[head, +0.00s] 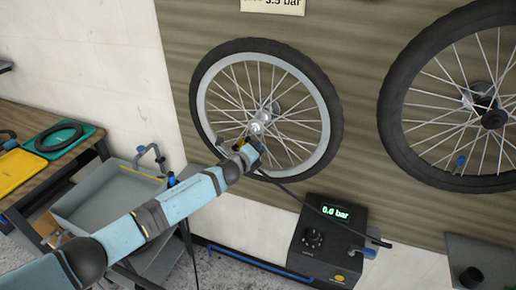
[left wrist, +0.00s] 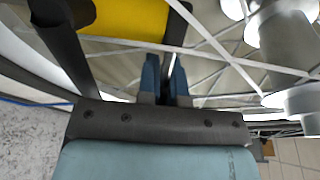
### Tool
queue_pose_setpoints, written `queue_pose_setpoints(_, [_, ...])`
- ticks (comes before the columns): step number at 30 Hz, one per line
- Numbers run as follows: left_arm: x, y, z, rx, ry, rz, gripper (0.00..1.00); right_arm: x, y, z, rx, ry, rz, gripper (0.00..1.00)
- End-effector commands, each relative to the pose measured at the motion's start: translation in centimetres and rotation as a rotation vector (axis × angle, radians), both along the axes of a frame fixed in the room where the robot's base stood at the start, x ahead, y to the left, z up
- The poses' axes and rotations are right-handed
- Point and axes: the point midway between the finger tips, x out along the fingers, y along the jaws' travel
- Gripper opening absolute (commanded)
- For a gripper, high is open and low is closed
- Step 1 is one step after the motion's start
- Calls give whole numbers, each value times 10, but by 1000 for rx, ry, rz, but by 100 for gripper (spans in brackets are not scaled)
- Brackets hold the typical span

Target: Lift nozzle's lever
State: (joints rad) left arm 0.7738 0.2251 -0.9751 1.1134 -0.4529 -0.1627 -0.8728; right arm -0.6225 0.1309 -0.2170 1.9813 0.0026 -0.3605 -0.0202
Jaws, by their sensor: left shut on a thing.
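My left gripper (head: 252,150) reaches to the lower middle of the left wheel (head: 209,118), in front of its spokes. In the left wrist view its two blue fingers (left wrist: 166,82) are shut on a narrow dark bar, which looks like the nozzle's lever (left wrist: 176,28). The lever sits beside a yellow body, which looks like the nozzle (left wrist: 122,16). In the head view the nozzle is mostly hidden by my gripper. A dark hose (head: 300,200) runs from there down to the right. I cannot see how the nozzle meets the valve. My right gripper is out of view.
A black pump box (head: 318,262) with a lit display reading about 0.0 bar stands below the wheel. A second wheel (head: 397,130) hangs at the right. A grey tray (head: 105,205) and a wooden bench with a yellow tray (head: 22,170) are at the left.

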Motion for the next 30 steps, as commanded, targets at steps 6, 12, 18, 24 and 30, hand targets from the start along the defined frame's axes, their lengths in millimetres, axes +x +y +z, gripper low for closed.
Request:
queue_pose_setpoints(6, [0,0,-1,1,0,-1,11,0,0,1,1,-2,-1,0])
queue_pose_setpoints(12, [0,0,0,1,0,-1,18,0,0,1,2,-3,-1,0])
queue_pose_setpoints(18, [-3,2,0,1,-1,-2,18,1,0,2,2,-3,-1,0])
queue_pose_setpoints(24, [-28,17,3,4,-1,-2,18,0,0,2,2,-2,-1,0])
queue_pose_setpoints(30, [-68,40,8,4,-2,-1,18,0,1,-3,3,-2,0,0])
